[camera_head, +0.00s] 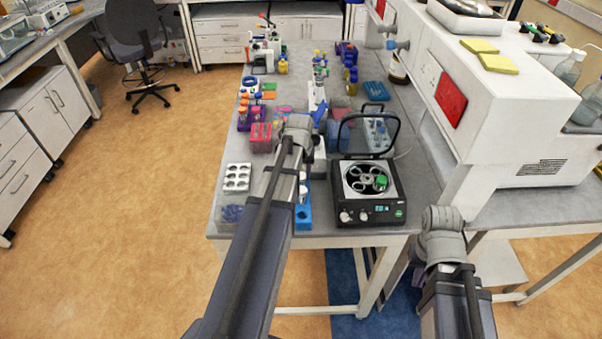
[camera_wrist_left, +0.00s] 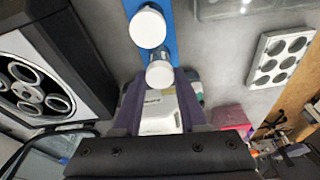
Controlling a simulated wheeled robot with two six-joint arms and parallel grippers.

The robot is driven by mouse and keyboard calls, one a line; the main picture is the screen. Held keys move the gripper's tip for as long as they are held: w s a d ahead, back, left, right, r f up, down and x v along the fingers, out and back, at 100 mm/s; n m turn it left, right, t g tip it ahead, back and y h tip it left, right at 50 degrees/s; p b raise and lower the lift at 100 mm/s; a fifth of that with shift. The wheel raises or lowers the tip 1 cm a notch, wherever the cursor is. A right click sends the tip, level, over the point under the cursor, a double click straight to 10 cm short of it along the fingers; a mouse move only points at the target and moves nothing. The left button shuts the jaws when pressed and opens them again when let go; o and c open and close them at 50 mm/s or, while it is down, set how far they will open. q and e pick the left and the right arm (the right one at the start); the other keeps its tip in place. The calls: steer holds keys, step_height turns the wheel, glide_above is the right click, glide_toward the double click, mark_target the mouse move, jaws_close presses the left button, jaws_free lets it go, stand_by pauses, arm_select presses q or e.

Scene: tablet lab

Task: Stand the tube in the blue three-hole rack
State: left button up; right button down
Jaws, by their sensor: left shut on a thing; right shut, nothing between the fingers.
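My left gripper (camera_wrist_left: 160,82) is shut on a white-capped tube (camera_wrist_left: 160,72), seen from above in the left wrist view. The tube is at the blue rack (camera_wrist_left: 172,12); I cannot tell whether its lower end is in a hole. A second round white cap (camera_wrist_left: 148,27) shows over the rack, just beyond the held tube. In the head view the blue rack (camera_head: 303,218) stands at the table's front edge, partly hidden by my left arm. My right gripper (camera_head: 440,235) is off the table's front right corner; its fingers are hard to make out.
A centrifuge (camera_head: 368,190) with its lid up stands right of the rack. A white well plate (camera_head: 237,177) lies to the left. A pink box (camera_head: 261,137) and several bottles stand farther back. A large white machine (camera_head: 510,100) is at the right.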

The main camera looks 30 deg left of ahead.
arm_select(q)
steer(key=o, duration=1.1)
steer(key=shift+o, duration=0.2)
step_height(320, 180, up, 8)
steer(key=s+p, duration=0.1)
steer(key=p, duration=0.6)
steer(key=shift+s+d+f+p, duration=0.15)
steer(key=shift+s+d+p, duration=0.05)
steer(key=shift+d+p, duration=0.15)
steer(key=s+d+f+m+b, duration=0.3)
steer(key=s+d, duration=0.2)
steer(key=d, duration=0.5)
steer(key=s+d+f+m+g+b, duration=0.1)
steer(key=s+d+f+m+b, duration=0.2)
steer(key=d, duration=0.6)
steer(key=s+d+f+m+g+b, duration=0.1)
steer(key=s+d+f+m+b, duration=0.1)
steer(key=s+d, duration=0.5)
steer(key=d+f, duration=0.1)
steer(key=d, duration=0.2)
steer(key=shift+d+m+b, duration=0.35)
steer(key=shift+m+b, duration=0.05)
